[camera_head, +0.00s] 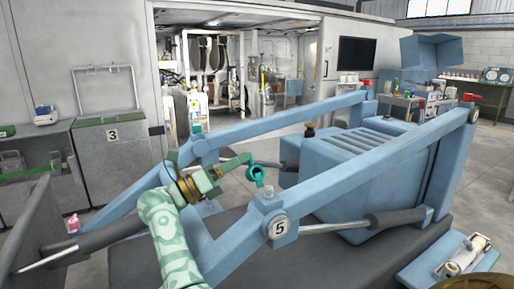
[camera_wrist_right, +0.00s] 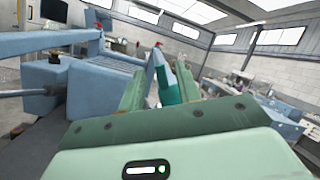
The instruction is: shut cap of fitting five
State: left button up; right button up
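Fitting five is marked by a white plate with a 5 (camera_head: 279,227) on the near blue beam, with a short round stub (camera_head: 268,194) on top. A small teal ring-shaped piece (camera_head: 257,175), perhaps the cap, shows just above the stub; I cannot tell how it joins the fitting. My right gripper (camera_head: 246,160) reaches in from the left beside the teal piece. In the right wrist view its two fingers (camera_wrist_right: 158,90) stand apart, and a teal part (camera_wrist_right: 168,88) shows between them, close to the right finger. My left gripper is not in view.
Long blue beams (camera_head: 385,165) flank a blue ribbed housing (camera_head: 345,165). A dark rod (camera_head: 375,220) runs along the near beam. A box marked 3 (camera_head: 112,134) stands at the left. A blue tray with a pale cylinder (camera_head: 465,255) is at lower right.

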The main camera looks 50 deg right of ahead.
jog(key=x, duration=0.5)
jog(key=shift+s+d, duration=0.1)
jog(key=shift+d, duration=0.2)
grip_shut()
jog(key=shift+d, duration=0.1)
